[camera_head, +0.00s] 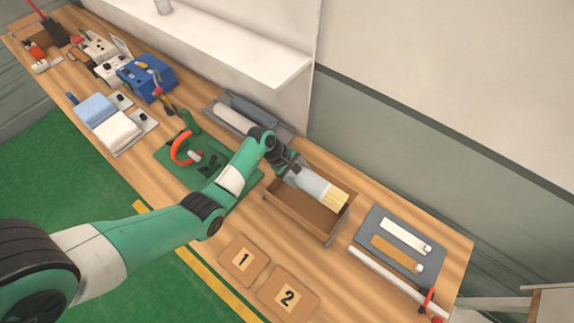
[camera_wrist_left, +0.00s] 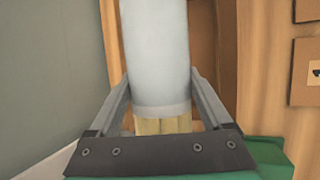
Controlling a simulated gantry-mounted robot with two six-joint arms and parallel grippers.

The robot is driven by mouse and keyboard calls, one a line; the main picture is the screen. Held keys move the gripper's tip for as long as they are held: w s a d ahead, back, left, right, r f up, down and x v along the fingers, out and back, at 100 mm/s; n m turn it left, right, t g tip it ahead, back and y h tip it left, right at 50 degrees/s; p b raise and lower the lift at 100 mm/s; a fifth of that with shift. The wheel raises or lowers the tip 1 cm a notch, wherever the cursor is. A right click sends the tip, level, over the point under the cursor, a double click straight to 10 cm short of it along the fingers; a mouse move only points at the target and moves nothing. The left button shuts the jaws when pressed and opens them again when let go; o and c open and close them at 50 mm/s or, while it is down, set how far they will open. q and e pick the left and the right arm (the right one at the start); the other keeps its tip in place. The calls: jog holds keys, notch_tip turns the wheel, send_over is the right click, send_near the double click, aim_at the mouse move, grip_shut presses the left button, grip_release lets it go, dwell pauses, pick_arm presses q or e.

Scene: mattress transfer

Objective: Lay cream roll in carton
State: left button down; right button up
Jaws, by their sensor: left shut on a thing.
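A roll with a pale grey-blue wrap and cream ends (camera_head: 311,185) is in my left gripper (camera_head: 287,168). In the left wrist view, the roll (camera_wrist_left: 158,60) runs between the two grey fingers (camera_wrist_left: 160,105), with a cream end near the palm. The open brown carton (camera_head: 297,214) stands below the roll. The roll lies lengthwise over the carton's far side, its cream end by the right wall. I cannot tell whether it touches the carton floor. My right gripper is not in view.
A grey tray (camera_head: 284,134) with a whitish roll and a grey roll lies behind my arm. A green mat (camera_head: 172,153) with a red ring is left. Two numbered boards (camera_head: 243,259) lie in front, and a dark panel (camera_head: 398,247) lies right. A wall stands behind.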

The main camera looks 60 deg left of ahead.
pick_arm(q)
jog(key=shift+r, duration=0.1)
jog(key=shift+d, duration=0.1)
notch_tip(320, 180, down, 9)
jog(key=b, duration=0.6)
jog(key=shift+b, duration=0.4)
jog(key=shift+f+b, duration=4.5)
jog(key=shift+f, duration=0.85)
jog(key=shift+f, duration=0.1)
jog(key=shift+s+f, duration=0.1)
jog(key=shift+f, duration=0.15)
